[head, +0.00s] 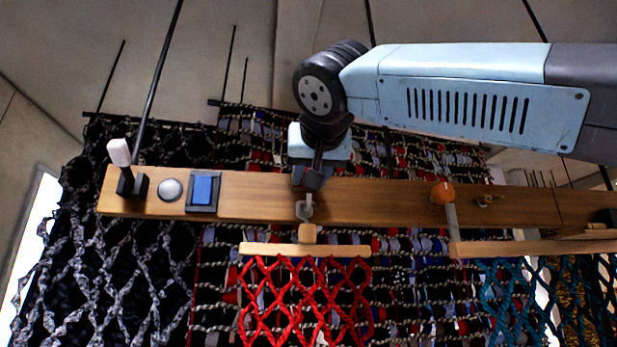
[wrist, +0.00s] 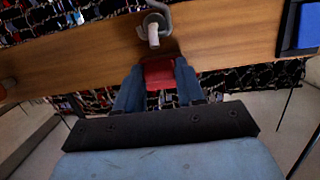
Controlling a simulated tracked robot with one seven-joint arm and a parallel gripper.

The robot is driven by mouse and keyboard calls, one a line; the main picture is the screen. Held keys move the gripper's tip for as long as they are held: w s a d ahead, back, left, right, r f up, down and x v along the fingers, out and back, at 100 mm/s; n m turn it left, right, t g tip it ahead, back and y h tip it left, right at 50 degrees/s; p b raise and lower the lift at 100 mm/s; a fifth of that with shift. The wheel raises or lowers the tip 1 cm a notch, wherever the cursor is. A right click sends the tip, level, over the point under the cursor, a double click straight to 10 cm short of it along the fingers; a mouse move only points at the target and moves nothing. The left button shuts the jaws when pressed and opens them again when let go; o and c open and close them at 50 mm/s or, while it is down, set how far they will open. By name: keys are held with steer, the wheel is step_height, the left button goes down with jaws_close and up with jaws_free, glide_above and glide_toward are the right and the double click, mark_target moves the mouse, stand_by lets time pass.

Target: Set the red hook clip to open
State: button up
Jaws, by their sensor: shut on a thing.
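The hook clip shows as a grey ring-like fitting (head: 304,210) on the front of the wooden beam, above the red net (head: 306,300). In the wrist view it is a grey hook (wrist: 156,18) with a pale peg (wrist: 153,36). A red block (wrist: 159,74), which looks like the clip's handle, sits beside it at the beam's edge. My gripper (head: 314,182) reaches down to the beam right at the clip. In the wrist view my gripper's blue fingers (wrist: 158,82) are shut on the red block from both sides. The block is hidden in the head view.
The wooden beam (head: 375,203) runs across the view. On its left are a white-tipped lever (head: 121,155), a round grey knob (head: 170,189) and a blue rocker switch (head: 203,190). An orange ball-topped lever (head: 443,192) stands to the right. Woven nets hang below.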

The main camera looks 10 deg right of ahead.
steer(key=shift+s+r+g, duration=0.1)
steer(key=shift+r+g, duration=0.4)
steer(key=shift+g, duration=0.75)
steer(key=shift+s+r+g, duration=0.1)
steer(key=shift+r+g, duration=0.45)
steer(key=shift+g, duration=0.65)
steer(key=shift+r+g, duration=0.5)
steer(key=shift+g, duration=1.05)
steer(key=o, duration=1)
steer(key=shift+o, duration=0.2)
steer(key=shift+r, duration=0.1)
